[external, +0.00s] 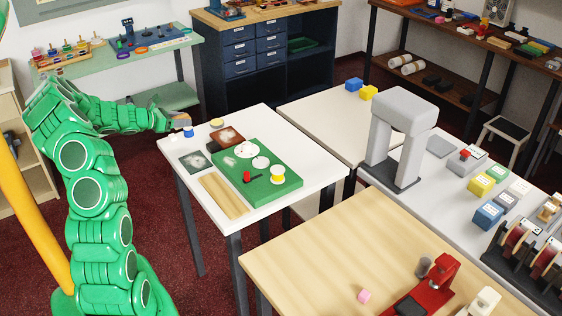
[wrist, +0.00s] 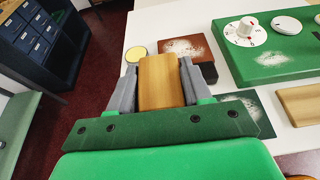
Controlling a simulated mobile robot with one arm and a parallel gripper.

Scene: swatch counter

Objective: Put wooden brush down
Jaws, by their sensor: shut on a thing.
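My gripper (external: 184,123) reaches over the left edge of the white table (external: 310,165). In the wrist view my gripper (wrist: 159,84) is shut on the wooden brush (wrist: 160,80), with one grey finger on each side of its tan wooden body. The brush's underside is hidden in the wrist view, and I cannot tell whether it touches the table. A brown block with a whitish patch (wrist: 188,48) lies just beyond the fingers to the right. A round yellow-topped piece (wrist: 137,54) lies just beyond them to the left.
A dark plate with whitish dust (external: 195,161) lies near the gripper. A green board (external: 285,187) with white discs and a red knob (external: 247,177) takes up the table's middle, beside a wooden strip (external: 222,196). The table's back right corner is clear.

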